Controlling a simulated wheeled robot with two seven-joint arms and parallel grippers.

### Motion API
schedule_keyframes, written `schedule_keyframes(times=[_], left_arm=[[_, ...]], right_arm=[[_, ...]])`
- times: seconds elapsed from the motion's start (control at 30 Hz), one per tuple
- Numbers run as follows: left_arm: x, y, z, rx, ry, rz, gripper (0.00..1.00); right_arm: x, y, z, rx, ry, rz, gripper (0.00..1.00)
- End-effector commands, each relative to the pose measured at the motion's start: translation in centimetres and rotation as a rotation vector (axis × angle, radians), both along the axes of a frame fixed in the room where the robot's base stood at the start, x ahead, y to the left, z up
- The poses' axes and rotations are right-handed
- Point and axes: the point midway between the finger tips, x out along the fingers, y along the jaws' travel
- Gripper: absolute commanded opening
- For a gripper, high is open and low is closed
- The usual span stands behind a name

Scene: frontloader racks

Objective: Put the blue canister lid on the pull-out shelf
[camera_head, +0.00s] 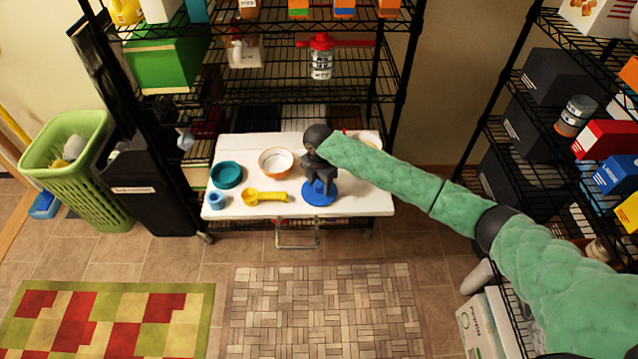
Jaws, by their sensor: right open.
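The blue canister lid (318,193) lies flat on the white pull-out shelf (300,208), right of the middle and near its front edge. My right gripper (319,186) reaches in from the right and points down just over the lid, with its fingers open. The gripper hides part of the lid, and I cannot tell whether the fingers touch it. My left gripper is not in view.
The shelf also carries a teal bowl (227,175), an orange and white bowl (276,162), a yellow scoop (264,196) and a small blue cup (217,200). A green laundry basket (75,165) stands at left. Stocked racks rise behind and at right.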

Motion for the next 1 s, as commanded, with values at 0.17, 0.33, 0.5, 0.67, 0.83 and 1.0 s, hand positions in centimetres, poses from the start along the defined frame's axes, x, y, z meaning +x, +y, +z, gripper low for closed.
schedule_keyframes(times=[0.17,0.33,0.5,0.67,0.83,1.0], left_arm=[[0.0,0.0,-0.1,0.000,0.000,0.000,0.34],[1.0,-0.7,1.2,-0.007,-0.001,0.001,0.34],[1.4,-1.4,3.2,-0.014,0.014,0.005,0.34],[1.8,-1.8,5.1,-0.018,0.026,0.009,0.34],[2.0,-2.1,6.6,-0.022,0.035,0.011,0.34],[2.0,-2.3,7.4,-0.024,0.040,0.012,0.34]], right_arm=[[0.0,0.0,0.4,0.001,-0.001,0.000,0.51],[0.1,0.0,2.4,0.003,-0.003,0.001,0.51],[0.1,0.1,5.7,0.001,-0.003,0.001,0.51],[0.1,0.0,8.7,0.001,-0.003,0.001,0.51],[0.1,0.0,11.0,0.001,-0.001,0.000,0.51],[0.0,0.0,12.1,0.000,0.000,0.000,0.51]])
